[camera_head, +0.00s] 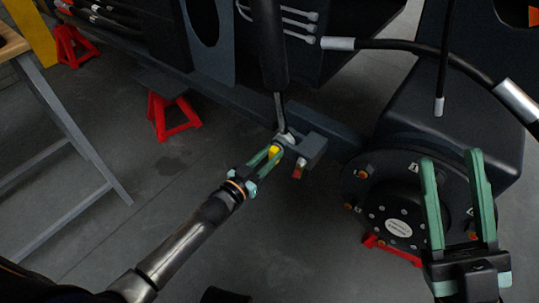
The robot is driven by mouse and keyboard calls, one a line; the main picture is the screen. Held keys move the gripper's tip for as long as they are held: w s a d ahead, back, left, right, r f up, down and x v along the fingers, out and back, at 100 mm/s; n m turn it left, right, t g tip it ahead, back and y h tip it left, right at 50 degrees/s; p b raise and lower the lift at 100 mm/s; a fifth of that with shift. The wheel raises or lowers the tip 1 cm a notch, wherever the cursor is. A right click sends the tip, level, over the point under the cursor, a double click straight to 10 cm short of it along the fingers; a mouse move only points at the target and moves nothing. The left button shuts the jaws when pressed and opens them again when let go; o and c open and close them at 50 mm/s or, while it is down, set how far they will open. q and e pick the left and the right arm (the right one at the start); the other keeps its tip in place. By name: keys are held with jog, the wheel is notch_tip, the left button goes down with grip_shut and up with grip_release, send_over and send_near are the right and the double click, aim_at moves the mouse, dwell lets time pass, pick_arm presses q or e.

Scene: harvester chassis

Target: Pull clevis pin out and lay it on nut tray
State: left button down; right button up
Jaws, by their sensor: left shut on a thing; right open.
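My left gripper (271,155) reaches up from the lower left. Its green fingers are shut on a small yellow piece (274,150), apparently the clevis pin's end, at the clevis bracket (311,148) under the cylinder rod (279,108). Most of the pin is hidden by the fingers and the bracket, so I cannot tell how far it sits in the hole. A small red-tipped part (298,170) hangs below the bracket. My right gripper (453,156) is open and empty, fingers up, in front of the wheel hub. I cannot make out a nut tray.
A dark round hub (397,228) with bolts stands at the right. Black hoses (420,46) cross above it. Red jack stands (172,117) stand on the grey floor at the back left. A wood-topped bench (10,42) is at the left edge. The floor below the bracket is clear.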

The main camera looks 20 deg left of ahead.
pick_arm(q)
jog(key=shift+r, duration=0.1)
jog(key=shift+p+v, duration=0.65)
jog(key=shift+v, duration=0.35)
jog(key=p+v, duration=0.3)
jog(key=v, duration=0.4)
dwell(0.4)
dwell(0.5)
jog(key=shift+s, duration=0.1)
